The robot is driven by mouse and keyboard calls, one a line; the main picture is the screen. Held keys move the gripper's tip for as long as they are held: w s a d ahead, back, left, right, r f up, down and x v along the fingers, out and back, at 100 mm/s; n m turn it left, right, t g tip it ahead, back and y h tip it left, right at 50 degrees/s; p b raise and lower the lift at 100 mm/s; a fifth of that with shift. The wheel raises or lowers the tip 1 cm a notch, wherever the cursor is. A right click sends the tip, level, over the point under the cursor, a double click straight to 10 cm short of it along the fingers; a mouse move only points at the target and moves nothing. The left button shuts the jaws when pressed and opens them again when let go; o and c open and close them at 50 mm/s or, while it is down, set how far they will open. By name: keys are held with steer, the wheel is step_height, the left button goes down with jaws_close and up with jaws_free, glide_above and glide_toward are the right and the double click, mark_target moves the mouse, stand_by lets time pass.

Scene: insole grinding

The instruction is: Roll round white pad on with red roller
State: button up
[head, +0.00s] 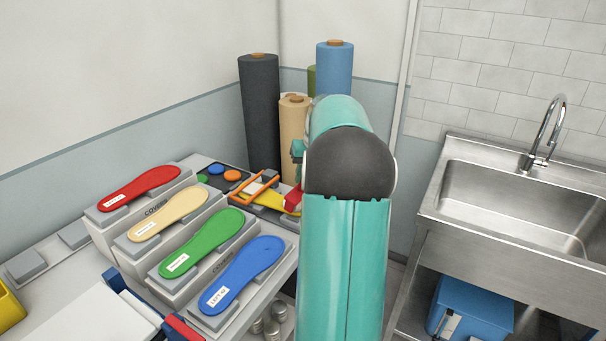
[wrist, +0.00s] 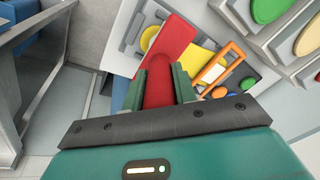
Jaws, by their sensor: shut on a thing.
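My gripper (wrist: 160,80) is shut on the red roller (wrist: 173,42), with its green fingers on either side of the red handle. The roller's wide red end lies over a yellow insole (wrist: 198,61) in the wrist view. The roller also shows in the head view (head: 293,198), partly hidden behind my arm. I cannot clearly make out a round white pad. A pale piece (wrist: 212,73) shows inside an orange frame (wrist: 232,56) over the yellow insole. Whether the roller touches the insole is unclear.
A dark tray (head: 214,168) with round coloured pads sits behind the yellow insole. Red, cream, green and blue insoles (head: 243,272) rest on stepped grey stands to the left. Tall rolls (head: 258,110) stand at the back. A steel sink (head: 500,190) is at the right.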

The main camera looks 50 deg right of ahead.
steer(key=shift+w+a+f, duration=0.1)
steer(key=shift+w+a, duration=0.05)
steer(key=shift+w, duration=0.6)
steer(key=shift+w+a, duration=0.15)
steer(key=shift+w, duration=0.6)
steer(key=w+v, duration=0.2)
steer(key=v, duration=0.6)
steer(key=shift+r, duration=0.2)
steer(key=shift+f, duration=0.1)
